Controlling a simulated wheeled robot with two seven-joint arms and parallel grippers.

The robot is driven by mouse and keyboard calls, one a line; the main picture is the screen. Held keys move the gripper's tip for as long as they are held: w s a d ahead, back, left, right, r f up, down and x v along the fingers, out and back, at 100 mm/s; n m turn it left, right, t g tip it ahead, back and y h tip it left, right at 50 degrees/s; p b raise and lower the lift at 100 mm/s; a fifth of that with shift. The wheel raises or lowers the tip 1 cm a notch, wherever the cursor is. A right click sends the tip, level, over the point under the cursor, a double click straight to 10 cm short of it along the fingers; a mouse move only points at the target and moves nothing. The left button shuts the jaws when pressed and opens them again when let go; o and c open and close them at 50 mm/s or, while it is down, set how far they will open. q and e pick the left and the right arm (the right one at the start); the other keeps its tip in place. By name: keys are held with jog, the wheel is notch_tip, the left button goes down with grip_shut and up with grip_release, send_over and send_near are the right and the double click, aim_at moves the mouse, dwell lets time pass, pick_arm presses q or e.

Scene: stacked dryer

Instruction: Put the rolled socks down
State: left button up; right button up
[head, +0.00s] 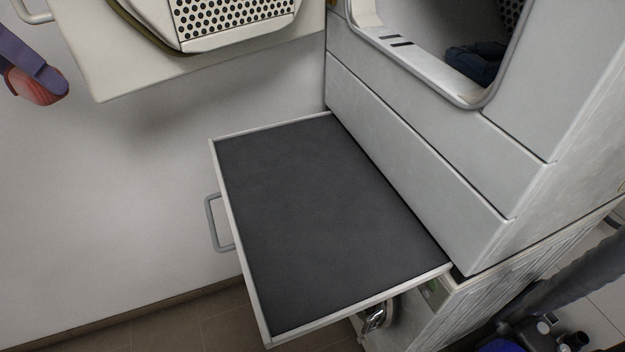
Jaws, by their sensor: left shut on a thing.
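The rolled socks (32,91) are a reddish striped bundle at the far left edge of the head view. My left gripper (40,80), with purple fingers, is shut on them and partly covers them. It holds them in front of the white wall, to the left of the pulled-out shelf and apart from it. The shelf (320,225) has a dark grey top with a pale rim and is empty. My right gripper is not in view.
The dryer's open door hole (440,60) is at the upper right, with dark blue cloth (474,64) inside. A white perforated basket (235,20) stands on a pale wall shelf (130,78) at the top. A handle (213,222) sticks out from the pull-out shelf's left side.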

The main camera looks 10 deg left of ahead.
pick_arm(q)
jog(key=s+f+n+y+b, duration=0.1)
jog(key=s+f+n+b, duration=0.3)
jog(key=f, duration=1.2)
jog(key=w+d+f+m+b, duration=0.1)
jog(key=d+f+m+b, duration=0.1)
jog(key=d+f+b, duration=0.6)
jog(key=w+d+f+b, duration=0.1)
jog(key=w+d+b, duration=0.15)
jog(key=d, duration=1.25)
jog(key=p, duration=0.3)
send_near(280, 172)
jog(key=shift+w+f+m+h, duration=0.4)
jog(key=shift+w+f, duration=0.1)
jog(key=shift+w, duration=0.25)
notch_tip(280, 172, down, 3)
jog(key=shift+f, duration=0.2)
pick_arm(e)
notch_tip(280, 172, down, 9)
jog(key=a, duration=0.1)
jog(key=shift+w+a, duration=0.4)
